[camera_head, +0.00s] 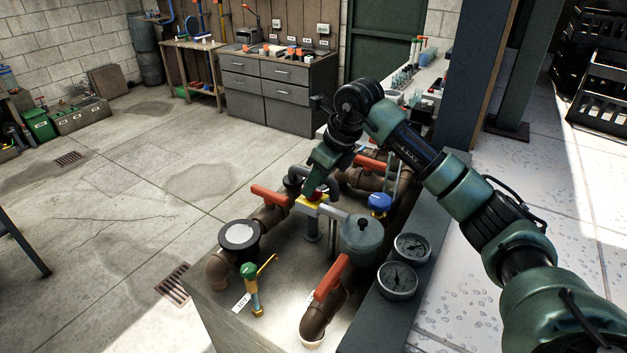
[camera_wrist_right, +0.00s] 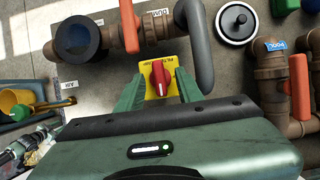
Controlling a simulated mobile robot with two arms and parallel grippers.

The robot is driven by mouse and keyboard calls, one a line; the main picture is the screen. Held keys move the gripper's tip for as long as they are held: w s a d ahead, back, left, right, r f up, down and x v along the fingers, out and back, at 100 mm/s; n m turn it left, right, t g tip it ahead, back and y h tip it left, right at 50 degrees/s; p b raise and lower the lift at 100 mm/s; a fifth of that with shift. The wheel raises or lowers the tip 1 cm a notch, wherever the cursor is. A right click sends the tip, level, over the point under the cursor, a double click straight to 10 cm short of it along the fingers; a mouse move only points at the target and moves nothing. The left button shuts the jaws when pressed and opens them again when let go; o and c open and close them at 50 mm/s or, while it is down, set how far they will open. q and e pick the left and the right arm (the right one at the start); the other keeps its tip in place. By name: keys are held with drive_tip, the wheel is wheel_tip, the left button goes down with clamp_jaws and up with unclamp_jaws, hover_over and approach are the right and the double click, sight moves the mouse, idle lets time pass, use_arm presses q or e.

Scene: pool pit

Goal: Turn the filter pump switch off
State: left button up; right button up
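The filter pump switch is a red knob (camera_wrist_right: 160,77) on a yellow plate (camera_wrist_right: 153,92), in the middle of the right wrist view. In the head view the yellow plate (camera_head: 310,210) shows among the pipes, just below my right gripper (camera_head: 318,188). My right gripper's two green fingers (camera_wrist_right: 160,90) stand on either side of the knob, with a gap visible on each side. It looks open and holds nothing. The knob's ridge runs roughly up and down in the wrist view. Lettering on the plate is partly hidden and too small to read fully. My left gripper is not in view.
Brown pipes with orange-red handles (camera_head: 330,278) surround the switch. A grey pump lid (camera_head: 362,238), a blue knob (camera_head: 379,202) and gauges (camera_head: 397,279) stand close by. A grey curved pipe (camera_wrist_right: 198,45) passes near my right finger. Open floor lies left.

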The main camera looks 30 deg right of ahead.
drive_tip(key=shift+w+a+f, duration=0.1)
drive_tip(key=shift+f, duration=0.2)
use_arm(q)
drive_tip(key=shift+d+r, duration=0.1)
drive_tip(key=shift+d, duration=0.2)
use_arm(e)
drive_tip(key=shift+f, duration=0.15)
clamp_jaws()
